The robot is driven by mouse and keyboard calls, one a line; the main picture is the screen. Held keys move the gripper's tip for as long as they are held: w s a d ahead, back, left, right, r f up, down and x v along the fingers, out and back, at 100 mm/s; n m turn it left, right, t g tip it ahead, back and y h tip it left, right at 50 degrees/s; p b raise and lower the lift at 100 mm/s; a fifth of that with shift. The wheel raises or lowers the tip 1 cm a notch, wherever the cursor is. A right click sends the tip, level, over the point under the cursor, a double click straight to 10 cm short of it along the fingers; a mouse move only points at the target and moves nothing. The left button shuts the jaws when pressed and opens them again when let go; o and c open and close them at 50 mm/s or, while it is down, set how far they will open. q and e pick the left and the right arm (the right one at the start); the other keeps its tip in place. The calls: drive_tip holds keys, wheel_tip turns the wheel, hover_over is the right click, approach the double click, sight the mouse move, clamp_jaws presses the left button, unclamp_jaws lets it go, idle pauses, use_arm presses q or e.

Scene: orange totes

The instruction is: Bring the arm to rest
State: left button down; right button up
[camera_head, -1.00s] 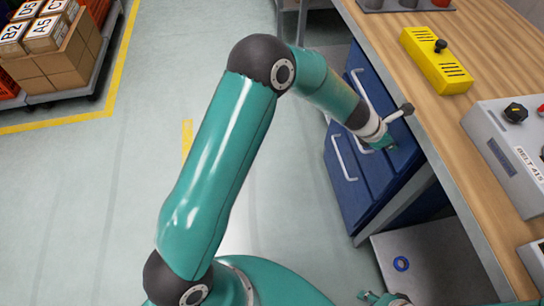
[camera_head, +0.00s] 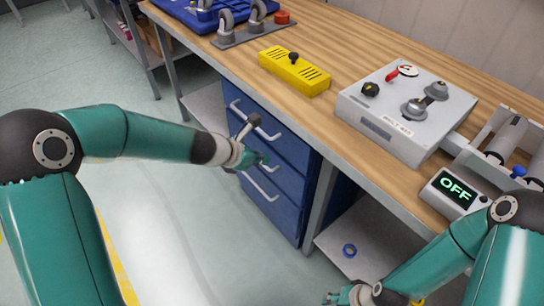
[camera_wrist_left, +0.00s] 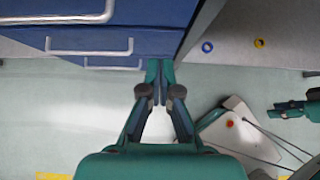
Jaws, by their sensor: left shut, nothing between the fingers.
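My left arm is green with dark joints and comes in from the left of the head view. Its gripper (camera_head: 252,160) is in front of the blue drawer cabinet (camera_head: 292,188), close to the drawer fronts and handles. In the left wrist view the two fingers of this gripper (camera_wrist_left: 160,66) are together with nothing between them, over the floor beside the cabinet's handles (camera_wrist_left: 90,48). My right arm is at the lower right of the head view. Its gripper (camera_head: 345,297) is small and partly cut off at the bottom edge, so its opening is unclear.
A wooden workbench (camera_head: 345,118) runs along the right, bearing a yellow box (camera_head: 294,72), a grey control box (camera_head: 405,112) and a display reading OFF (camera_head: 456,187). A blue ring (camera_head: 349,250) lies on the lower shelf (camera_head: 372,232). The floor at left is open.

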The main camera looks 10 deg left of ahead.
use_arm(q)
drive_tip(key=shift+s+a+r, duration=0.35)
drive_tip(key=shift+r, duration=0.15)
drive_tip(key=s+f+m+g+p, duration=0.2)
drive_tip(key=s+f+m, duration=0.3)
drive_tip(key=s+m, duration=0.3)
drive_tip(key=s+d+f+m+g+y+p, duration=0.1)
drive_tip(key=s+f+m+g+p, duration=0.1)
drive_tip(key=s+f+m, duration=0.4)
drive_tip(key=s+f+m+g+p, duration=0.2)
drive_tip(key=s+f+m+p, duration=0.2)
drive_tip(key=s+m, duration=0.7)
drive_tip(key=shift+s+d+f+m+y, duration=0.35)
drive_tip(key=shift+f+m, duration=0.15)
drive_tip(key=shift+f, duration=0.35)
